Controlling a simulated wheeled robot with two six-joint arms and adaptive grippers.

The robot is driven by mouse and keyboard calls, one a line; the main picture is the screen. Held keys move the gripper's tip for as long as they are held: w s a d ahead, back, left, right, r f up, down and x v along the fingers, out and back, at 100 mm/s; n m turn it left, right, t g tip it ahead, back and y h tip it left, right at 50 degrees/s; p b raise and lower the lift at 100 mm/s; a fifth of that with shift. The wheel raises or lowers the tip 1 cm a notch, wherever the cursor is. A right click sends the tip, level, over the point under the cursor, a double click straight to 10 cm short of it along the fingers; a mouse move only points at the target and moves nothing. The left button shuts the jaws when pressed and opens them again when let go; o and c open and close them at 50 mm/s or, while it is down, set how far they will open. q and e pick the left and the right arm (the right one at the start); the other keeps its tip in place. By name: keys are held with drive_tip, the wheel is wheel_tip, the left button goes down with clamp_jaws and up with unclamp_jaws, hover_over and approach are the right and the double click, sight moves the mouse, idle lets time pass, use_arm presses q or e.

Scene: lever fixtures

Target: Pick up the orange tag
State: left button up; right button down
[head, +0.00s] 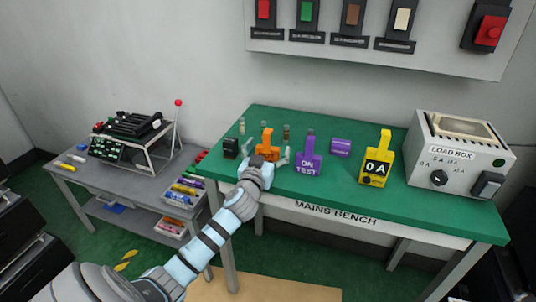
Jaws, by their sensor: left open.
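The orange tag (267,144) stands upright on the green top of the mains bench, left of centre. My left gripper (267,157) is open at the front of the orange tag, its fingers spread to either side. The gripper hides the tag's lower part. I cannot tell whether the fingers touch it. My right gripper does not show.
A purple "ON TEST" tag (308,160) stands close to the right of my gripper. A black block (230,148) is on its left, with small cylinders behind.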

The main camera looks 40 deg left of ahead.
use_arm(q)
drive_tip(key=shift+s, duration=0.1)
drive_tip(key=c, duration=1.2)
drive_tip(key=shift+r, duration=0.15)
drive_tip(key=shift+c, duration=0.2)
